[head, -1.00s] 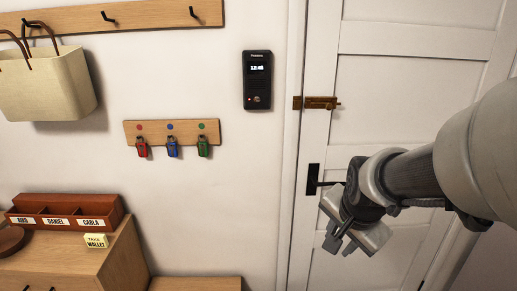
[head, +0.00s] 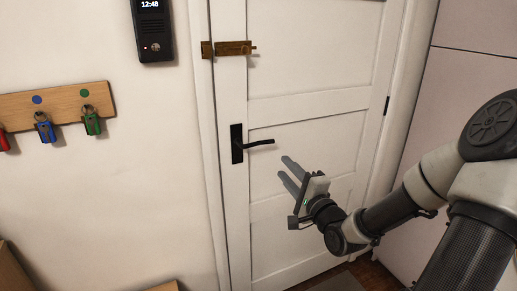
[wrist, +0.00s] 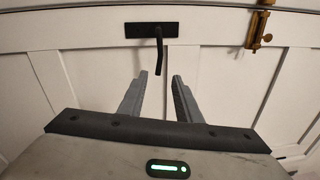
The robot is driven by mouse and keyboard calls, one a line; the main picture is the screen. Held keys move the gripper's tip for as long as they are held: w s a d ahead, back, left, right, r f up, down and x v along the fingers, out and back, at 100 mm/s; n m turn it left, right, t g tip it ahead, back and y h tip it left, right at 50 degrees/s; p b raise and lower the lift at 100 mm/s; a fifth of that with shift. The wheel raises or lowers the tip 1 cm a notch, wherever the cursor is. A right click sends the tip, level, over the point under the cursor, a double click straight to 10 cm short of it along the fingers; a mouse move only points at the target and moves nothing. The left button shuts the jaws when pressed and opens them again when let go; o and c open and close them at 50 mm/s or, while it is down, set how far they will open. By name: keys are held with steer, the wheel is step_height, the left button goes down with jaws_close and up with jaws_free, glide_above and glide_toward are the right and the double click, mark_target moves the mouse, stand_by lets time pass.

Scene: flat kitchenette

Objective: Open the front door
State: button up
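The white panelled front door (head: 315,128) is shut in its frame. Its black lever handle (head: 259,144) sticks out to the right from a dark plate at the door's left side. A brass sliding bolt (head: 233,48) sits above the handle, across the door edge and the frame. My gripper (head: 286,169) is open and empty, just below and right of the handle, apart from it. In the wrist view the handle (wrist: 159,48) lies ahead, between the lines of the two spread fingers (wrist: 158,85). The bolt also shows in the wrist view (wrist: 259,28).
A key rack (head: 60,104) with coloured keys hangs on the wall at the left. A wall intercom (head: 153,28) is above it. Door hinges (head: 387,104) are on the right edge.

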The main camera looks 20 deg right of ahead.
mark_target(263, 143)
steer(key=w+b, duration=0.1)
steer(key=w, duration=0.4)
steer(key=w+b, duration=0.1)
steer(key=w, duration=0.5)
steer(key=w+r, duration=0.1)
steer(key=w, duration=0.5)
steer(key=shift+a+r+b, duration=0.1)
steer(key=shift+a+b, duration=0.15)
steer(key=shift+b, duration=0.15)
steer(key=shift+c, duration=0.3)
jaws_close()
